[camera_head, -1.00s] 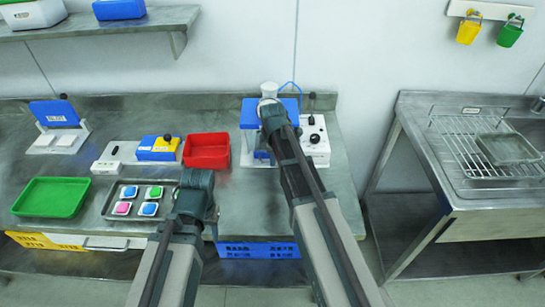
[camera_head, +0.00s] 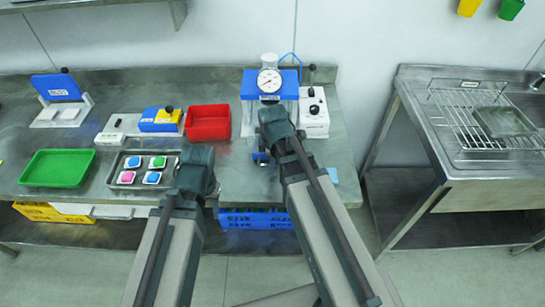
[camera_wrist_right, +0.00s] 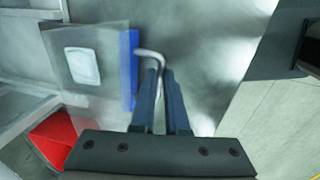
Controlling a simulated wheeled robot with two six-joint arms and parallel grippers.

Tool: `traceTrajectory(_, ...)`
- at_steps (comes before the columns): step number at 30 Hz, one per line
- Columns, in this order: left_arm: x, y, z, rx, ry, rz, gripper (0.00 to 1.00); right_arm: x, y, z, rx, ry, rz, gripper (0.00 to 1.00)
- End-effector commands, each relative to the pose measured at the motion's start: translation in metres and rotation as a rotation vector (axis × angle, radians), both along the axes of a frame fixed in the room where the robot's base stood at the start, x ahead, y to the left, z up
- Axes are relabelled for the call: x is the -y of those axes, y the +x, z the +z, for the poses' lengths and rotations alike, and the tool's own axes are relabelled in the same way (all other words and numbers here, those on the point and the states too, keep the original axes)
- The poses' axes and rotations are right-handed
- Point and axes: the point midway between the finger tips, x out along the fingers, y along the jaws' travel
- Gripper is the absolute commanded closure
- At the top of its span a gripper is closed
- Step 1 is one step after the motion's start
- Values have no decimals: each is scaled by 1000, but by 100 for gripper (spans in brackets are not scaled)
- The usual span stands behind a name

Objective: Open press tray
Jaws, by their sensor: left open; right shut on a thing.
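The press (camera_head: 270,84) stands against the wall in the head view, with a blue top and a round gauge. My right gripper (camera_wrist_right: 160,75) is shut on a curved metal handle (camera_wrist_right: 152,55) at the blue front of the press tray (camera_wrist_right: 129,60). The grey tray surface with a white square lies left of the handle in the right wrist view. In the head view the tray front (camera_head: 261,157) shows blue in front of the press, partly hidden by my right arm. My left gripper (camera_head: 196,172) hangs open over the bench's front edge; its fingertips are hidden.
A red bin (camera_head: 208,122), a tray of coloured pads (camera_head: 128,178) and a green tray (camera_head: 57,168) stand left of the press. A white control box (camera_head: 314,112) stands close on its right. A sink bench with a wire rack (camera_head: 470,120) is further right.

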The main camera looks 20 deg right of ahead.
Motion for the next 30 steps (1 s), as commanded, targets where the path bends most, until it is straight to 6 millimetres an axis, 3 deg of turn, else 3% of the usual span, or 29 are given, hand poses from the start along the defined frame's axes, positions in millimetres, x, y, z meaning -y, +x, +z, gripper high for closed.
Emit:
traceTrajectory(5, 0, 0, 0, 0, 0, 0, 50, 0, 1, 0, 0, 0, 0, 100)
traceTrajectory(6, 0, 0, 0, 0, 0, 0, 50, 0, 1, 0, 0, 0, 0, 86)
traceTrajectory(11, 0, 0, 0, 0, 0, 0, 50, 0, 1, 0, 0, 0, 1, 58)
traceTrajectory(23, 0, 0, 3, 0, 0, 0, 50, 0, 0, 3, 0, 0, 1, 58)
traceTrajectory(30, 0, 0, 22, 0, 0, 0, 50, -1, -3, 22, 0, 0, 1, 58)
